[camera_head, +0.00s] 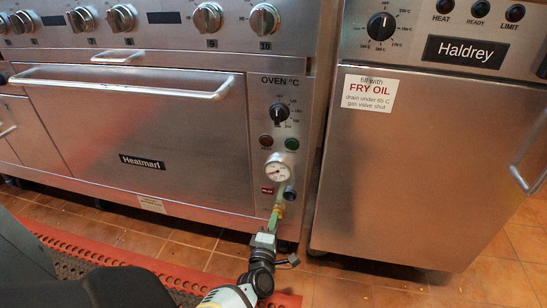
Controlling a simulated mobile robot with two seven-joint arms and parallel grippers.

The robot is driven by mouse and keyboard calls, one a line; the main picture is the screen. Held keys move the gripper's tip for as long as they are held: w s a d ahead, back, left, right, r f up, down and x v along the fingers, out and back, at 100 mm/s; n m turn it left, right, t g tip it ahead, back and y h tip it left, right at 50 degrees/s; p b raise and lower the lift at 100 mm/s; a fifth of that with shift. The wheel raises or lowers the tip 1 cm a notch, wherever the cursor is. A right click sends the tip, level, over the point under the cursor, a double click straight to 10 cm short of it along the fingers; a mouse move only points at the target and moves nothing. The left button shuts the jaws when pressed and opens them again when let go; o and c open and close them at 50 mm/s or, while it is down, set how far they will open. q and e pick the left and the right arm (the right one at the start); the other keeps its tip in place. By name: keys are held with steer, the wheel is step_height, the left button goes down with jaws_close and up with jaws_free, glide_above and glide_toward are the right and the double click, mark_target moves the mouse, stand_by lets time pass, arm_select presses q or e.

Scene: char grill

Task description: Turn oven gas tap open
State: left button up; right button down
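The oven (140,130) is a steel Heatmarl range with a control panel on its right. Low on that panel, below a round pressure gauge (277,172), is the gas tap area (280,210), with a brass-coloured fitting and a narrow green part. The green part runs up from the gripper. I cannot tell whether it is a finger or the tap's handle, nor whether the gripper touches the tap. The finger gap is too small to make out.
A dark knob (289,193) sits right of the fitting, and an oven temperature dial (279,112) is above the gauge. A Haldrey fryer (420,170) stands close on the right, across a narrow gap. A red-edged mat (130,258) lies on the tiled floor.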

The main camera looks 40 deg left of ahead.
arm_select(q)
steer(key=o, duration=0.3)
steer(key=shift+s, duration=0.1)
steer(key=p+v, duration=0.3)
steer(key=v, duration=0.4)
steer(key=shift+s+d, duration=0.25)
stand_by(0.3)
